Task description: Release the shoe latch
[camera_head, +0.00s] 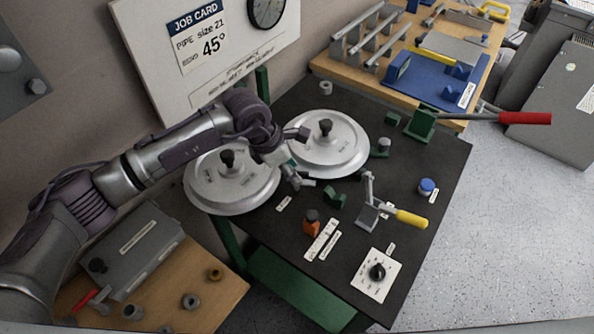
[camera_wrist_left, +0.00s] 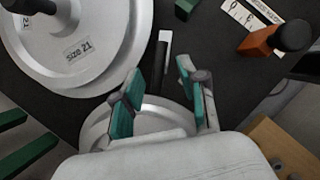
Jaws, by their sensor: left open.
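My left gripper (camera_head: 297,176) is over the dark bench between two round metal discs. Its teal fingertips show apart and empty in the left wrist view (camera_wrist_left: 160,88). A toggle clamp with a yellow handle (camera_head: 411,218) stands to its right, apart from it. An orange block with a black knob (camera_head: 311,222) stands below it in the head view and at top right in the wrist view (camera_wrist_left: 262,41). No readable label tells me which part is the shoe latch. My right gripper is not in view.
The near disc (camera_head: 245,192) and far disc (camera_head: 345,158) carry black knobs. A small green block (camera_head: 335,200), a dial plate (camera_head: 365,287), a blue button (camera_head: 427,187) and a red-handled lever (camera_head: 525,118) are on or over the bench.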

